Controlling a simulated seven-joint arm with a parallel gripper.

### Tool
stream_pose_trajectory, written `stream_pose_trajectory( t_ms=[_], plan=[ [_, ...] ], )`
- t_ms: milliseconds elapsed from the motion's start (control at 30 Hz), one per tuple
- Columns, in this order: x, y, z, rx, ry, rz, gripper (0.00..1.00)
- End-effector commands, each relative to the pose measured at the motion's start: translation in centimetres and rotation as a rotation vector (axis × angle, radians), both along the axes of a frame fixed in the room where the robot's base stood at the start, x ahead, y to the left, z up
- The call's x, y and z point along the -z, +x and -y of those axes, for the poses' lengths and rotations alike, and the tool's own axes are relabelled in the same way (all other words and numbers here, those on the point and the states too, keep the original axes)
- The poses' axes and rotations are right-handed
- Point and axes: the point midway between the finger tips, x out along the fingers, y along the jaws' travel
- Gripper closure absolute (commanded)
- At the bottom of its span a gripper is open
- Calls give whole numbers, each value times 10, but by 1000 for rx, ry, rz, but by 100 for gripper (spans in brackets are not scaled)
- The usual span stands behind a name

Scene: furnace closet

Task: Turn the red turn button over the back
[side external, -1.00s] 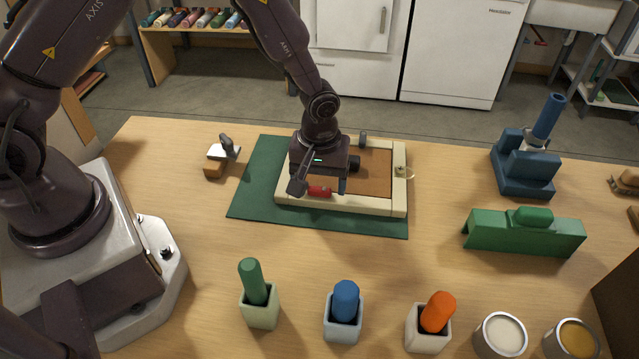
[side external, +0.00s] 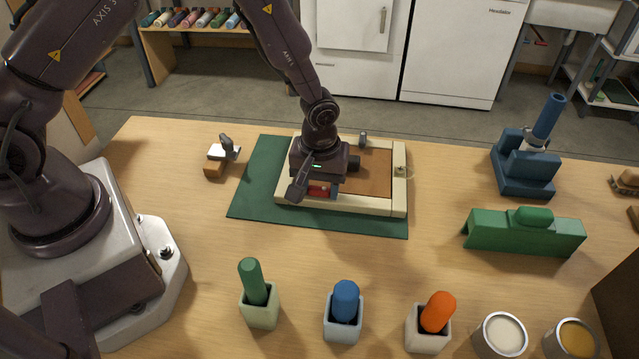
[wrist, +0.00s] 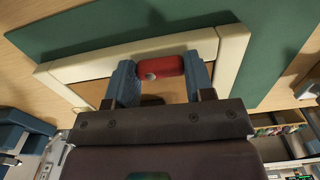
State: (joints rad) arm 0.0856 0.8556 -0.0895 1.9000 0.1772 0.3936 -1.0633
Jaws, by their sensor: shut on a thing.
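The red turn button (wrist: 160,67) is a short rounded red bar with a round pale screw at one end, in the wrist view. It sits at the inner edge of a cream frame (wrist: 233,50) with a brown back panel (side external: 375,170). My gripper (wrist: 160,80) has its two blue fingers on either side of the button and is shut on it. In the side view the red button (side external: 318,190) shows only in part below my gripper, which hides the rest. The frame lies flat on a green mat (side external: 255,190).
Another turn button, grey (side external: 362,138), stands on the frame's far edge. A hanging loop (side external: 404,171) is on the right edge. A small block tool (side external: 221,157) lies left of the mat. Blue (side external: 525,165) and green (side external: 525,234) tools stand at right, several cups in front.

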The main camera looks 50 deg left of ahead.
Motion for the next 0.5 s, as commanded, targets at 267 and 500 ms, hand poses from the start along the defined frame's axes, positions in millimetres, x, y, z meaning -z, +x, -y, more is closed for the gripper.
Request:
stream_pose_trajectory(
  t_ms=[267, 500],
  plan=[
    [-1, 2, -1, 155, -1, 1, 75],
    [-1, 4, -2, 376, 0, 1, 75]
  ],
)
